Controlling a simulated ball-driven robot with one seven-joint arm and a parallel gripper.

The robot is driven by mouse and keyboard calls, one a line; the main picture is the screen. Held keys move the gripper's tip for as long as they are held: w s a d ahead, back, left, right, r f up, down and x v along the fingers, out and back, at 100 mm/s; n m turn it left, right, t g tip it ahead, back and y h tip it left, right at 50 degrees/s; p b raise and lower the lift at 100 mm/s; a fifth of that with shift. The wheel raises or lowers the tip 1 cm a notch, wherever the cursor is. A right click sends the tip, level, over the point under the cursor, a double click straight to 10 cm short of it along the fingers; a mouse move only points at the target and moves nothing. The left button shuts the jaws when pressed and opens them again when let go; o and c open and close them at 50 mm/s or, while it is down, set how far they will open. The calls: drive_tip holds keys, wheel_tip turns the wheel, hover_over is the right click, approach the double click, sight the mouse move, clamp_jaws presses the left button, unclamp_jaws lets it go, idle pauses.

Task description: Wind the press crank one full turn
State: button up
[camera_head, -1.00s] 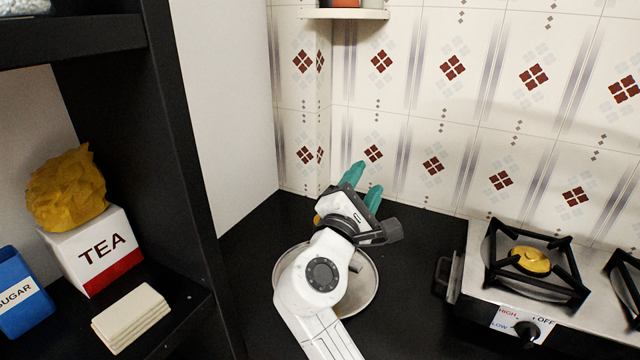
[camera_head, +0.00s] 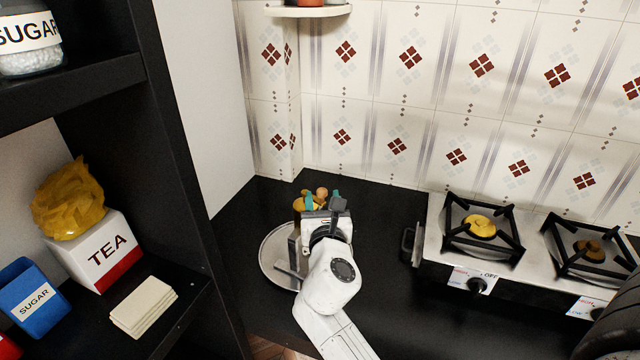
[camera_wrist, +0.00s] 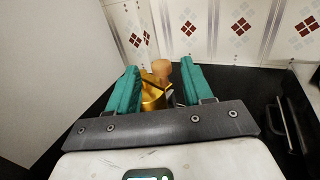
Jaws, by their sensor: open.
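The press shows as a gold metal body (camera_wrist: 152,93) with a round wooden knob (camera_wrist: 161,69), which looks like its crank handle. In the wrist view both lie between and beyond the two teal fingers of my gripper (camera_wrist: 160,72). In the head view the gold body (camera_head: 299,204) and knob (camera_head: 321,192) sit at the back of the black counter, partly hidden by my gripper (camera_head: 322,199). My gripper is open, its fingers apart on either side of the press in the picture. I cannot tell whether a finger touches it. The crank's arm is mostly hidden.
A round metal tray (camera_head: 272,268) lies on the black counter (camera_head: 236,225), partly under my arm. The stove (camera_head: 432,245) with its burners stands to the right. The tiled wall closes the back.

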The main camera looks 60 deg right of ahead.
sight(314, 196)
drive_tip(key=x, duration=0.6)
drive_tip(key=shift+r, duration=0.1)
clamp_jaws()
idle(0.3)
